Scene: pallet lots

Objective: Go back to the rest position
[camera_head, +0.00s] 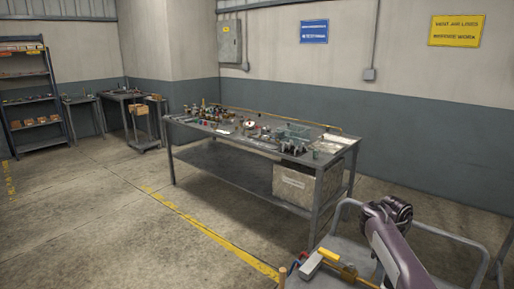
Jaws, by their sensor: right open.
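My right arm (399,255) comes up from the bottom right edge, in front of a grey metal-railed cart. Its dark end, with my right gripper (388,212), is raised above the cart, clear of the workbench. The gripper is open, and I see nothing held in it; its fingers are small and hard to make out. My left gripper is not in view.
The cart (440,232) at lower right carries a yellow piece and a grey block. A workbench (215,160) with several small parts stands ahead, a white box (296,186) on its lower shelf. Shelves (33,95) stand far left. The left floor is open.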

